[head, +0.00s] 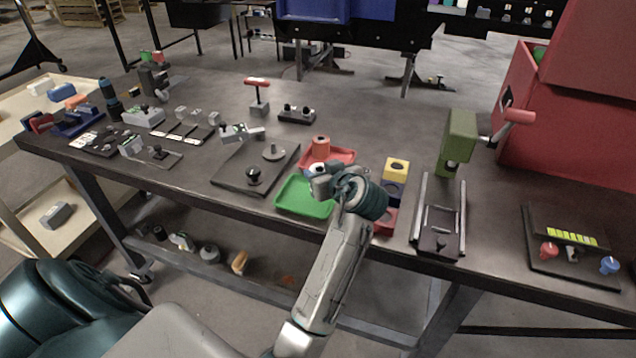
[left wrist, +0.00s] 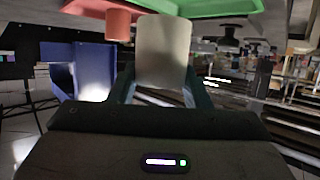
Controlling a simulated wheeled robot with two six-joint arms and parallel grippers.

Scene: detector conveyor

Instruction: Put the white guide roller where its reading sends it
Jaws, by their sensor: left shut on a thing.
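The white guide roller (left wrist: 163,52) stands between the fingers of my left gripper (left wrist: 160,88) in the left wrist view. In the head view my left gripper (head: 324,184) is over the right part of the green tray (head: 296,203), shut on the roller, which is mostly hidden there. A red tray (head: 342,155) lies just behind, with an orange-red roller (head: 320,146) upright at it. A green detector-like device (head: 459,140) with a red-tipped arm stands right, behind a dark railed track (head: 440,218). My right gripper is not in view.
A panel (head: 571,245) with a yellow display and red and blue knobs lies far right. A dark plate (head: 232,172) with fixtures lies left.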

